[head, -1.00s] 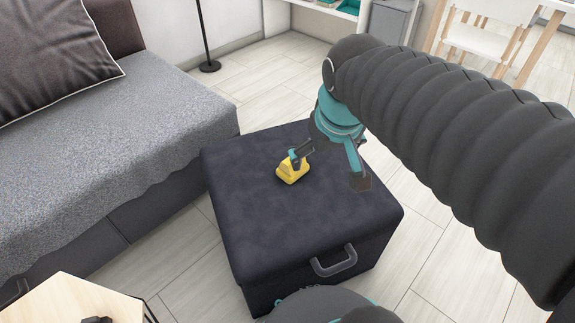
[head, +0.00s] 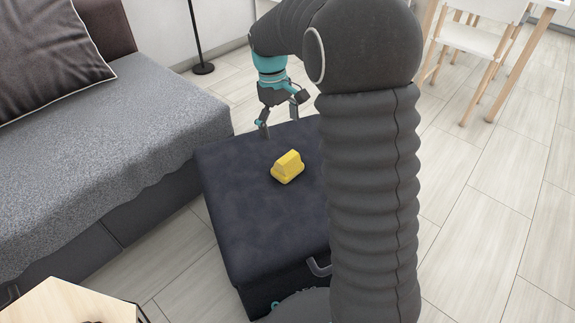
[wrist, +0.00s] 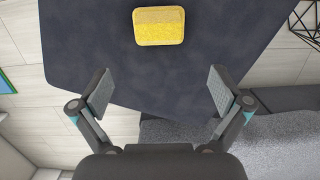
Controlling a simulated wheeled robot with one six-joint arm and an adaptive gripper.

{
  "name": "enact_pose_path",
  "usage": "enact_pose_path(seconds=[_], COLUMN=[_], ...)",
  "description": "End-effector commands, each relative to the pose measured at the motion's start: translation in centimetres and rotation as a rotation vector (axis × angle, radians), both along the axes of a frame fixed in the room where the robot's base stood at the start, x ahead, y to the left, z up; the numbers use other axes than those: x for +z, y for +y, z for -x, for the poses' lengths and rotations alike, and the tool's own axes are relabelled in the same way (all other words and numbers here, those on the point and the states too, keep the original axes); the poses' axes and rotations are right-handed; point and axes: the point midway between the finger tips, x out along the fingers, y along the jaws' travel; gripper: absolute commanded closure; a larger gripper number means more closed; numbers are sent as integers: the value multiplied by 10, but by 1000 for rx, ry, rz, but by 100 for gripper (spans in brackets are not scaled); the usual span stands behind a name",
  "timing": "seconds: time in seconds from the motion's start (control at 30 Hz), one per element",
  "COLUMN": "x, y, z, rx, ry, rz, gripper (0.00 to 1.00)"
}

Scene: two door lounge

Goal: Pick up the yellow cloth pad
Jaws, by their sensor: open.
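The yellow cloth pad (head: 287,167) lies on top of the dark ottoman (head: 250,215), a little right of its middle in the head view. It is a small block with a narrower raised top. In the wrist view the pad (wrist: 159,26) shows as a yellow rectangle at the top, beyond my fingertips. My gripper (head: 280,128) is above the far edge of the ottoman, behind the pad and apart from it. In the wrist view my gripper (wrist: 161,92) has its two fingers spread wide with nothing between them.
A grey sofa (head: 130,130) with a dark cushion (head: 50,45) stands at the left. A black lamp pole (head: 196,35) stands behind. A wooden table (head: 65,300) is at the front left, and a white chair (head: 480,40) at the back right. The floor right of my arm is clear.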

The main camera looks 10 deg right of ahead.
Motion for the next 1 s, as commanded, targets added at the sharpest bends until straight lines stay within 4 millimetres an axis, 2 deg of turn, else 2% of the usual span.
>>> enact_pose_path(seconds=[0.4,0.53,0.77,1.0], x=[-66,-80,-93,-125], y=[-6,-7,-9,-16], z=[8,9,12,21], rx=[3,3,3,4], ry=[6,6,4,6], rz=[1,1,1,1], gripper=[0,0,0,0])
